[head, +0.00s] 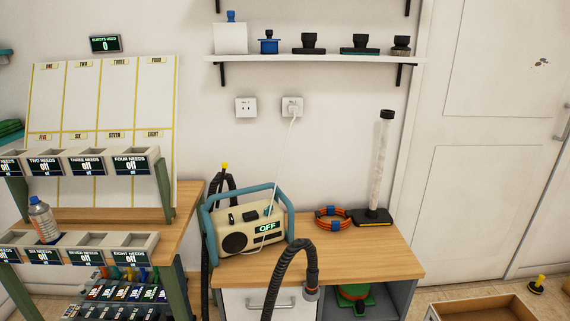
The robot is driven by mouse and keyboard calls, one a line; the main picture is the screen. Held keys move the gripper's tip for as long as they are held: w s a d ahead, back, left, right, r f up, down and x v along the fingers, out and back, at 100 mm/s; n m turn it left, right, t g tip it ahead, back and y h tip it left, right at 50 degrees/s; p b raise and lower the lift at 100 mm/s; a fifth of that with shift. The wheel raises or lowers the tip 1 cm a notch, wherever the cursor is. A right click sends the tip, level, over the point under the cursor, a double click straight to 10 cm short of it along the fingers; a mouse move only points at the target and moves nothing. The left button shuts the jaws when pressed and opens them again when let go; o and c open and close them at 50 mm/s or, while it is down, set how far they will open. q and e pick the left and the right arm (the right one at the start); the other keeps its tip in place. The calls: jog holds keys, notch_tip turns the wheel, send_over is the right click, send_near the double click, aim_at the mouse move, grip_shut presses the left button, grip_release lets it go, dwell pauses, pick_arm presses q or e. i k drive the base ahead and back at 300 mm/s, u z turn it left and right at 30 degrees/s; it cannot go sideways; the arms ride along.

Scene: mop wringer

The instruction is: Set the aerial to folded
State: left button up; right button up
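A cream radio (283,232) with a teal carrying handle (203,222) stands on the wooden bench, its display (267,227) reading "OFF". A yellow tip (225,166) shows upright behind the radio's upper left, close to a black ribbed hose. I cannot tell whether this tip belongs to the aerial, and no other aerial is clearly visible. A white cord (284,150) runs from a plug in the right wall socket (292,106) down to the radio and across its front. Neither of my grippers is in view.
A black ribbed hose (280,263) arches before the wooden bench (370,254). An orange cable coil (333,217) and an upright clear tube (380,165) stand right of the radio. A rack of labelled bins (88,163) is at left. An open box (482,308) lies lower right.

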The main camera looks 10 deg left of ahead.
aim_at(224, 165)
jog(key=z, duration=0.1)
jog(key=i, duration=0.95)
jog(key=u, duration=0.4)
